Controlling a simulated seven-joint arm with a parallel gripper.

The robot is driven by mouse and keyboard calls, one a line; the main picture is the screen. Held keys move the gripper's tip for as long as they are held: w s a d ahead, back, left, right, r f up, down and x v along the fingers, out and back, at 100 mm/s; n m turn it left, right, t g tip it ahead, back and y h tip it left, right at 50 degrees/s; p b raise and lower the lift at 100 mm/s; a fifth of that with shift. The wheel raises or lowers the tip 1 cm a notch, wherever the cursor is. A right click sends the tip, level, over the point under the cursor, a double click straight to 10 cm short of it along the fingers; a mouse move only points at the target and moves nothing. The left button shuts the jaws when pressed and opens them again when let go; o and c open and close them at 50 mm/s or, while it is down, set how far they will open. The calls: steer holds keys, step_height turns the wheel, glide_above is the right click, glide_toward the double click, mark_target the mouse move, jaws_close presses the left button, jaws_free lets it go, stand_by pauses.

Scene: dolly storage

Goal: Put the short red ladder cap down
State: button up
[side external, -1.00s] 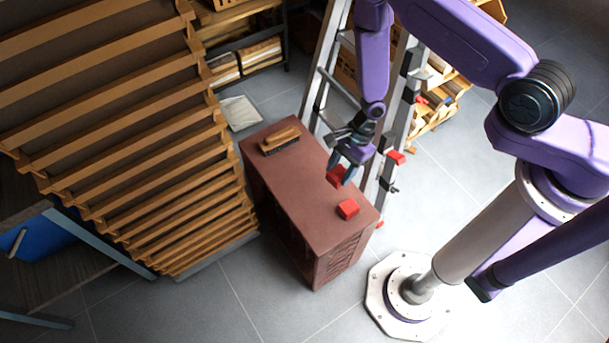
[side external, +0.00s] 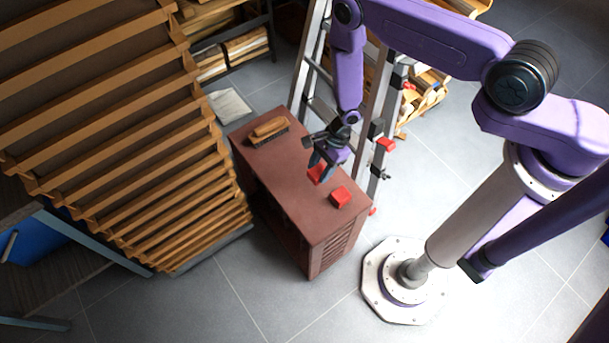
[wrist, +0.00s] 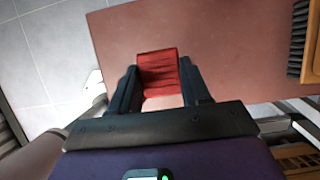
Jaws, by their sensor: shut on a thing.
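My gripper (side external: 320,167) is over the top of the brown-red cabinet (side external: 275,160), its fingers pointing down. It is shut on a red ladder cap (side external: 317,173), partly covered by the fingers in the side view. In the wrist view the held cap (wrist: 158,75) shows a ribbed red face between the two dark fingers, with the cabinet top (wrist: 225,50) behind it. Whether the cap touches the cabinet top I cannot tell. A second red cap (side external: 340,197) rests on the cabinet top near its front right end, beside the held one.
A wooden brush (side external: 268,130) lies at the cabinet's far end; it also shows in the wrist view (wrist: 298,40). A ladder (side external: 378,110) with a red piece (side external: 386,145) stands close behind the gripper. A slatted wooden rack (side external: 120,150) stands left. The cabinet top between brush and gripper is clear.

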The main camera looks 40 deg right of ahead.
steer(key=w+f, duration=0.1)
steer(key=f, duration=0.1)
steer(key=w+a+f, duration=0.1)
steer(key=w+f, duration=0.1)
steer(key=w+a+f, duration=0.1)
steer(key=f, duration=0.1)
steer(key=shift+w+a, duration=0.1)
steer(key=shift+w, duration=0.1)
steer(key=shift+f, duration=1.45)
steer(key=shift+f, duration=0.15)
steer(key=o, duration=1.2)
steer(key=shift+v, duration=0.85)
steer(key=v, duration=1)
steer(key=shift+r, duration=0.3)
